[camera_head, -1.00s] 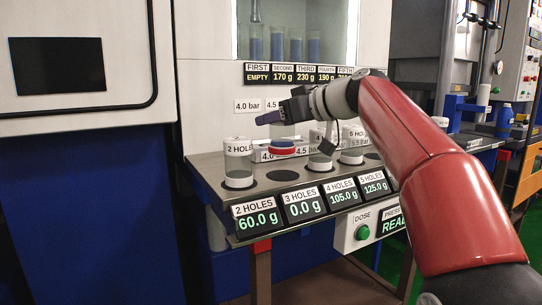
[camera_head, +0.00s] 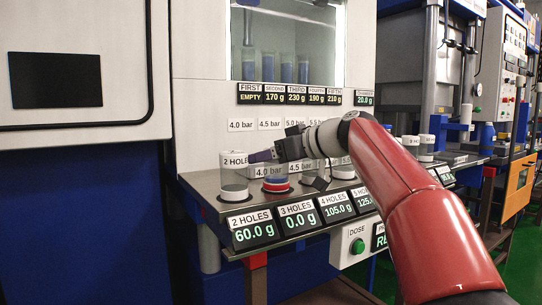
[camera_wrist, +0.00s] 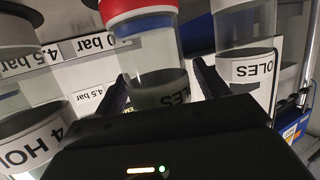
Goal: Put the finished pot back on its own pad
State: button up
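The finished pot (camera_head: 276,185) is clear, with a red base and a blue layer above it. It is upright at the 3 HOLES place, between the 2 HOLES pot (camera_head: 234,182) and the 4 HOLES pot. Its pad is mostly hidden under it, and I cannot tell whether the base touches it. The 3 HOLES display (camera_head: 300,212) reads 0.0 g. My gripper (camera_head: 268,155) is around its upper part. In the upside-down wrist view the fingers (camera_wrist: 165,90) close on both sides of the pot, whose red end (camera_wrist: 138,10) is at the top.
The neighbouring pots stand close on both sides; the 4 HOLES label (camera_wrist: 35,145) shows in the wrist view. Pressure signs (camera_head: 270,124) line the white wall behind. Weight displays and a green DOSE button (camera_head: 357,246) are along the shelf's front.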

jog(key=shift+r, duration=0.15)
jog(key=v, duration=1.2)
jog(key=shift+b, duration=0.35)
